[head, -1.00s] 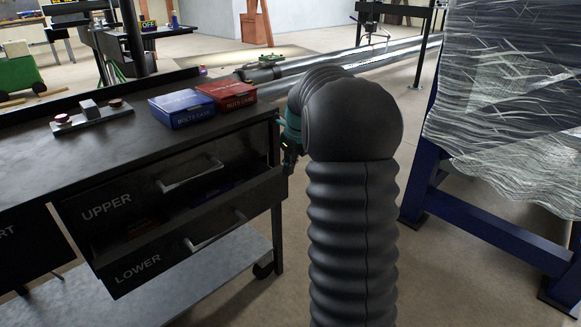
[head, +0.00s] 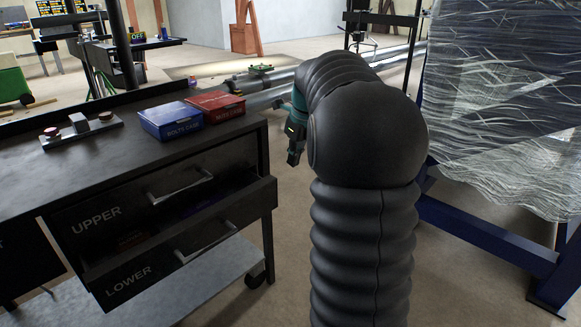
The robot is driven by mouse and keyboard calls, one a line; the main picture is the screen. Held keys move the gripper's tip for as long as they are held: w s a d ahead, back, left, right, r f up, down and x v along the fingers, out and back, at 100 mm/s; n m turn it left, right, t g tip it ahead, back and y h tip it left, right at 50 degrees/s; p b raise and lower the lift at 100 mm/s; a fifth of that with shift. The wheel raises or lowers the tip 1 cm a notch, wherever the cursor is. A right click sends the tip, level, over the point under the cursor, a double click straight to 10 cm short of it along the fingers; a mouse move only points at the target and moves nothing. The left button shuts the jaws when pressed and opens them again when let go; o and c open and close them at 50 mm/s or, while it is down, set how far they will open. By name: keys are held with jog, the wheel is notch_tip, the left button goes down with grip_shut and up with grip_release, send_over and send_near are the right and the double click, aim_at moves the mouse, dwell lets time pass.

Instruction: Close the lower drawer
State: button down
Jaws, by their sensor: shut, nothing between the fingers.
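The lower drawer (head: 130,281), marked LOWER, stands pulled out from the dark workbench, with a silver bar handle (head: 207,243) on its front. Some dark blue and red items show dimly inside it. The upper drawer (head: 118,217), marked UPPER, is above it and looks shut. My gripper (head: 294,158) is shut and empty. It points down to the right of the bench, beyond the right end of the drawers, and appears apart from the lower drawer. My own arm hides part of the area behind it.
A blue bolts case (head: 171,121) and a red bolts case (head: 216,106) sit on the bench top (head: 60,180), near a small button panel (head: 82,130). A blue-legged stand (head: 490,235) with wrapped sheeting is at right. Long pipes (head: 265,98) lie behind. A grey shelf (head: 190,290) is below.

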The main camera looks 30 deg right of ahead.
jog(key=s+d+m+b, duration=0.1)
jog(key=s+d+b, duration=0.3)
jog(key=n+t+y+b, duration=0.1)
jog(key=t+y+b, duration=0.1)
jog(key=t+b, duration=0.35)
send_near(273, 185)
jog(key=shift+t, duration=0.35)
jog(key=shift+s+f+x, duration=0.1)
jog(key=shift+s+x, duration=0.05)
jog(key=shift+x, duration=1.4)
jog(key=shift+s+f+x, duration=0.1)
jog(key=shift+x, duration=1.5)
jog(key=shift+a, duration=0.15)
